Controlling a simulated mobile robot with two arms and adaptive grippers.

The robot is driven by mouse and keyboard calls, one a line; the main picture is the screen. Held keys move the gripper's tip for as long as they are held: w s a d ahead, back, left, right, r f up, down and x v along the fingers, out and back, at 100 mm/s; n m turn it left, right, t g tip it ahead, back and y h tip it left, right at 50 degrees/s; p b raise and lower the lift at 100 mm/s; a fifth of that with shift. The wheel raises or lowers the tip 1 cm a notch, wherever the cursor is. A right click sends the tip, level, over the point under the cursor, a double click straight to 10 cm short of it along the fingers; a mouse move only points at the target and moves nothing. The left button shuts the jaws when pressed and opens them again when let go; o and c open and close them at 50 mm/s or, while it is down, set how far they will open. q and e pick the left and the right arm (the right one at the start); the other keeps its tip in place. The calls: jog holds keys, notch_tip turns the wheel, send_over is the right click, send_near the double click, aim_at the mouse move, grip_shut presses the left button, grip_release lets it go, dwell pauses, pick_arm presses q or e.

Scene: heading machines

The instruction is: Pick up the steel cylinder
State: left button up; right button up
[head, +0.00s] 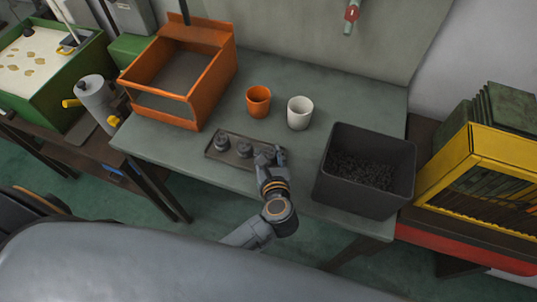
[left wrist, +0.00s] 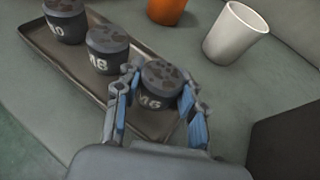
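Three dark grey cylinders with mottled tops and white lettering stand upright in a row on a shallow metal tray (head: 213,152). They are the left one (head: 194,143), the middle one (head: 244,148) and the right one (left wrist: 163,85); the right one is mostly hidden by my gripper in the head view. My left gripper (head: 268,157) is at the tray's right end. In the left wrist view its two fingers (left wrist: 160,92) stand apart, one on each side of the right cylinder. The fingertips are very close to its sides; I cannot tell whether they press on it. My right gripper is not in view.
An orange cup (head: 258,101) and a white cup (head: 299,113) stand behind the tray on the grey-green table (head: 150,140). A dark bin (head: 350,190) is close on the right. An orange open box (head: 160,105) is at back left. A yellow rack (head: 455,165) stands far right.

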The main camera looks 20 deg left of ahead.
pick_arm(q)
jog(key=shift+r, duration=0.15)
grip_shut()
jog(key=shift+r+p, duration=0.25)
jog(key=shift+p, duration=0.1)
notch_tip(320, 180, up, 3)
jog(key=p, duration=0.2)
jog(key=shift+r+p, duration=0.15)
jog(key=shift+p, duration=0.25)
jog(key=s+d+r+p, duration=0.2)
jog(key=s+r+p, duration=0.1)
jog(key=s+r, duration=0.3)
jog(key=s+d+r+p, duration=0.2)
jog(key=s+r, duration=0.1)
jog(key=s, duration=0.5)
jog(key=m+h+b, duration=0.2)
jog(key=b, duration=0.3)
send_over(269, 153)
jog(key=s+a, duration=0.4)
jog(key=a, duration=0.1)
jog(key=w+r+m+t+h+b, duration=0.1)
jog(key=w+r+m+h+b, duration=0.2)
jog(key=r, duration=0.3)
jog(key=shift+w+a+r+h+b, duration=0.35)
jog(key=shift+a+h+b, duration=0.1)
jog(key=shift+b, duration=0.1)
